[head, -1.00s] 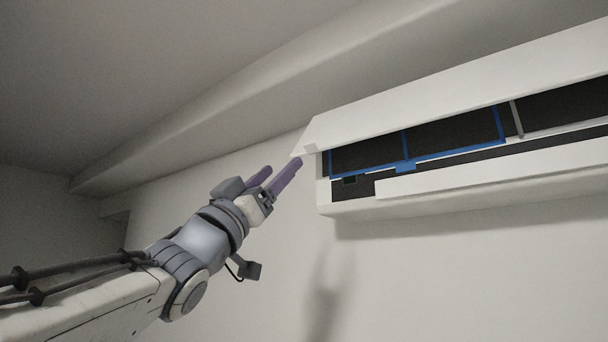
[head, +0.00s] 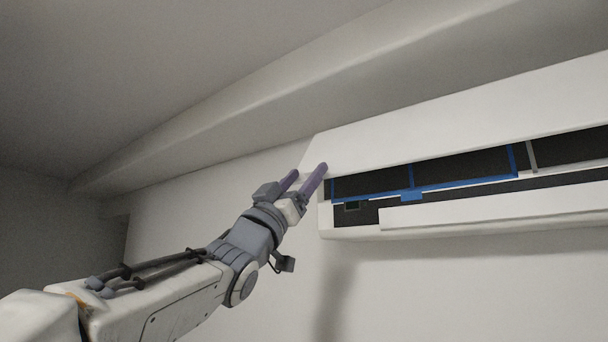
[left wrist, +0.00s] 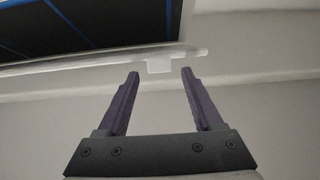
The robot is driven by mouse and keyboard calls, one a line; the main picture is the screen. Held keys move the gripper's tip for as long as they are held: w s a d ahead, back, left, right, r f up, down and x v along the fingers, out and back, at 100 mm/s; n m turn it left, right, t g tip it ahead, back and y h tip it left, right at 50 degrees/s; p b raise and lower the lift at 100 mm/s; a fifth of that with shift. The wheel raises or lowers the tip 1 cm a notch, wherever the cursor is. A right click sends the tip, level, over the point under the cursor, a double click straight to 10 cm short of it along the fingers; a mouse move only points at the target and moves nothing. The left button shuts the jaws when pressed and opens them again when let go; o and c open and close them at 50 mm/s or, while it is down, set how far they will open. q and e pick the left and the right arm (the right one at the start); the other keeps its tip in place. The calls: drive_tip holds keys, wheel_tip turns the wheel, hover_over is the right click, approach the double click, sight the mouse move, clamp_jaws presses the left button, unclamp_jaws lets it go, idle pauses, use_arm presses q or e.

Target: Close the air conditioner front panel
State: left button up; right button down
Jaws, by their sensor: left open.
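The white air conditioner front panel (head: 450,125) is swung up and partly open in the head view. Below it the dark interior and a blue-framed filter (head: 430,183) show. My left gripper (head: 309,174) is at the panel's lower left corner, with its purple fingers apart and nothing between them. In the left wrist view the open fingers (left wrist: 160,76) point towards the panel's edge (left wrist: 110,61), which has a small white tab (left wrist: 160,65). I cannot tell whether a fingertip touches the panel. My right gripper is in neither view.
The air conditioner body (head: 480,212) is mounted on a pale wall (head: 450,295). A ceiling beam (head: 260,105) runs above it. The wall below and left of the unit is clear.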

use_arm(q)
clamp_jaws()
idle(1.3)
